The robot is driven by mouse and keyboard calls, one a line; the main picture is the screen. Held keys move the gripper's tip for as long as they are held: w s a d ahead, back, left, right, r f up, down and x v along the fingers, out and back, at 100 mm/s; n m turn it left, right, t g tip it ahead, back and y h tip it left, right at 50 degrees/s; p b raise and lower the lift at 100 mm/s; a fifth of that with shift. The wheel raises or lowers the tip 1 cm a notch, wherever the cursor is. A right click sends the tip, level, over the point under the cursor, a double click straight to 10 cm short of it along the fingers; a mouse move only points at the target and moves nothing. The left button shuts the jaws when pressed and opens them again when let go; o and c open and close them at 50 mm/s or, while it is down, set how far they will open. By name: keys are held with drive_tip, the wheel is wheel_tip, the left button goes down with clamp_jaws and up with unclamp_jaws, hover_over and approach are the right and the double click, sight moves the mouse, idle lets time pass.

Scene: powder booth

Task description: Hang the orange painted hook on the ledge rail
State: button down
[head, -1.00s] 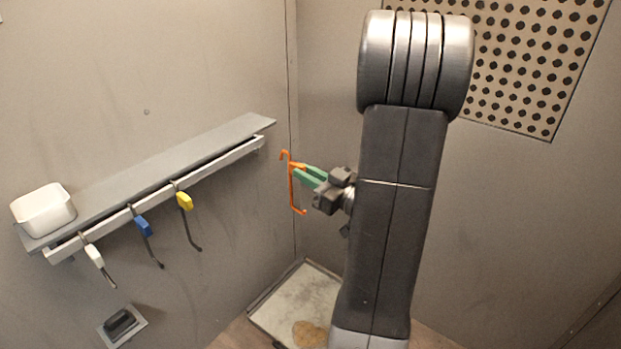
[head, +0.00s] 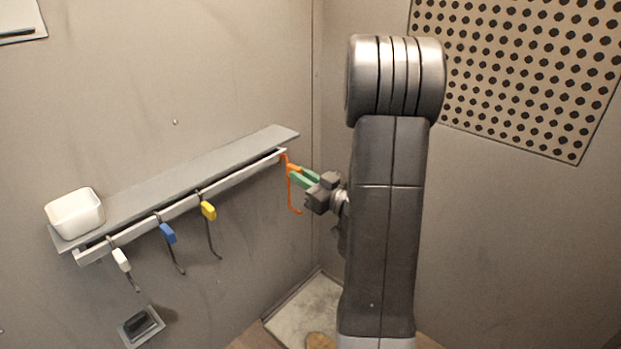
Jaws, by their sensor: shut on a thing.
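The orange painted hook (head: 291,192) hangs upright in my gripper (head: 296,176), whose green fingers are shut on its upper part. The hook's top is at the right end of the ledge rail (head: 240,176) in the picture. I cannot tell whether it touches the rail or is just in front of it. The hook's lower end curls to the right and hangs free. The rail runs along the front of a grey ledge (head: 190,177) on the left wall.
Hooks with a white tag (head: 121,260), a blue tag (head: 168,234) and a yellow tag (head: 208,210) hang on the rail. A white tub (head: 76,214) stands on the ledge's left end. The rail right of the yellow tag is clear. A dark switch (head: 138,325) is below.

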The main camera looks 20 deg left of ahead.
sight(289, 180)
drive_tip(key=shift+f+p+x, duration=0.15)
drive_tip(key=shift+p+x, duration=0.6)
drive_tip(key=shift+x, duration=1.1)
drive_tip(key=shift+f+p+x, duration=0.2)
drive_tip(key=shift+p+x, duration=0.5)
drive_tip(key=shift+x, duration=1.15)
wheel_tip(289, 180, down, 3)
drive_tip(key=b, duration=0.3)
drive_tip(key=c, duration=1.3)
unclamp_jaws()
drive_tip(key=shift+c, duration=0.2)
drive_tip(key=b+v, duration=0.1)
drive_tip(key=v, duration=1.2)
drive_tip(key=shift+s+d, duration=0.2)
drive_tip(key=shift+d, duration=0.15)
drive_tip(key=shift+a, duration=0.1)
